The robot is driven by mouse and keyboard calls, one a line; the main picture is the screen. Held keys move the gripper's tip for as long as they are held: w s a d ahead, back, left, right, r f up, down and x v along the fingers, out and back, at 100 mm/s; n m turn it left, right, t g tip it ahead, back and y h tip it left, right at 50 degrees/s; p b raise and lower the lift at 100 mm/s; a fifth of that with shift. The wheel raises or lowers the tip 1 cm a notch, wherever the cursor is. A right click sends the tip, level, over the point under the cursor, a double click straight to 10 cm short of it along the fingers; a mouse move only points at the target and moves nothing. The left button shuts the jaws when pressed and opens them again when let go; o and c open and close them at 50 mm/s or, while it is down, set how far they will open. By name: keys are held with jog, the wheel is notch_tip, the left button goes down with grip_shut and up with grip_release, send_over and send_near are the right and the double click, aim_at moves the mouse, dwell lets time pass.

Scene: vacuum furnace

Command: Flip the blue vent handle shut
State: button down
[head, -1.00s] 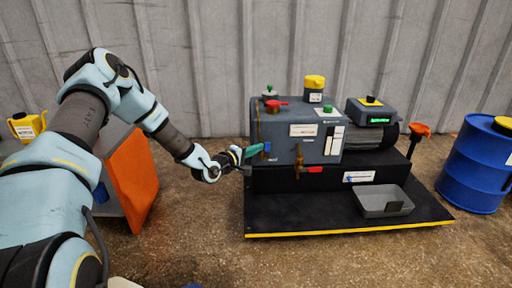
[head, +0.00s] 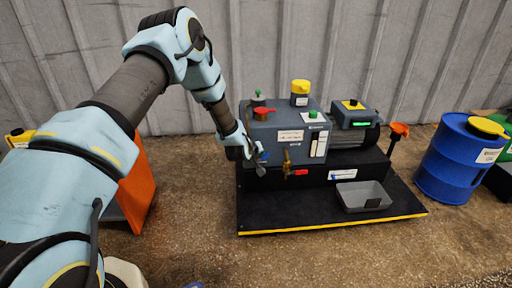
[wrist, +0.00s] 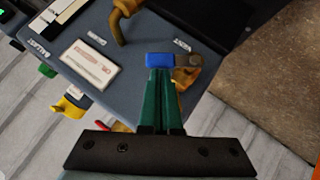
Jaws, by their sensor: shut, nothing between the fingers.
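The blue vent handle (wrist: 160,60) is on the face of the grey pump housing, beside a small round brass-coloured fitting (wrist: 194,60). In the wrist view it lies sideways, just beyond my fingertips. My gripper (wrist: 161,72) has its two green fingers together, with nothing between them. The tips are at or very near the handle's edge; I cannot tell whether they touch. In the head view my gripper (head: 258,157) points down at the left front of the housing, and the blue handle (head: 264,156) shows only as a small patch there, partly hidden.
A brass tap (head: 287,163) with a red handle (head: 299,172) is just right of my gripper. A red knob (head: 263,112) and yellow cap (head: 300,87) stand on the housing. A grey tray (head: 363,197) sits on the black base. The floor in front is clear.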

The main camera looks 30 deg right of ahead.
jog(key=d+y, duration=0.1)
jog(key=s+d+f+m+t+y+p, duration=0.1)
jog(key=shift+m+y, duration=0.3)
jog(key=shift+y, duration=0.1)
jog(key=shift+w+a, duration=0.2)
jog(key=shift+a, duration=0.05)
jog(key=shift+s, duration=0.1)
jog(key=shift+r, duration=0.15)
jog(key=shift+r+p, duration=0.7)
jog(key=shift+p, duration=0.05)
